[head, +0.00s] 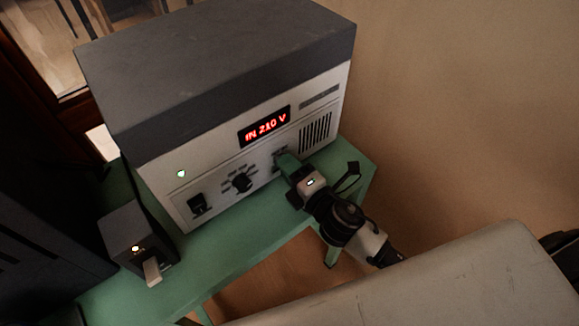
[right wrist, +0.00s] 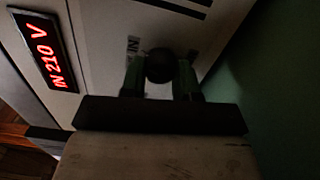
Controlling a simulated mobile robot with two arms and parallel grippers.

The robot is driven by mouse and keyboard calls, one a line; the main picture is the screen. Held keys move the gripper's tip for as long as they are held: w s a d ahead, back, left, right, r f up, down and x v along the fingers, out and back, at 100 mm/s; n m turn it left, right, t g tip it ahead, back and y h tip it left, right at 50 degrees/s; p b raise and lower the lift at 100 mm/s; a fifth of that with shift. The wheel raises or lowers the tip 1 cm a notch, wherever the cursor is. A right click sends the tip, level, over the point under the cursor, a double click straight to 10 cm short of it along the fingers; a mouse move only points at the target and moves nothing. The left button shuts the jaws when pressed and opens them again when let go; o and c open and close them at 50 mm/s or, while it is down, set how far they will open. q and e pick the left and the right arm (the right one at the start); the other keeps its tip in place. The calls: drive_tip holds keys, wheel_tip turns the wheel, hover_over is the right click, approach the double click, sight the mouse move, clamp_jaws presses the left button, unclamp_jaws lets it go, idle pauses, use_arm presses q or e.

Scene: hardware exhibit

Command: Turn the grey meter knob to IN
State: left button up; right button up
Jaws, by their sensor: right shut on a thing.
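The grey meter knob (right wrist: 160,66) looks dark and round in the right wrist view, on the pale front panel. My right gripper (right wrist: 160,78) has its green fingers on both sides of the knob and is shut on it. In the head view the right gripper (head: 286,162) reaches the panel's lower right and hides the knob. An IN label (right wrist: 132,46) is printed beside the knob. The knob's pointer is too dark to make out. The red display (head: 264,126) reads "IN 210 V", also in the right wrist view (right wrist: 44,52). My left gripper is out of view.
The panel belongs to a dark-topped cabinet (head: 215,60) on a green table (head: 235,255). A small dark box (head: 128,237) stands at the table's left.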

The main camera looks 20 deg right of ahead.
drive_tip(key=o, duration=0.9)
drive_tip(key=shift+s+d+f, duration=0.1)
drive_tip(key=shift+s+d, duration=0.1)
drive_tip(key=shift+s, duration=0.35)
drive_tip(key=shift+b+v, duration=1.6)
drive_tip(key=shift+v, duration=3.2)
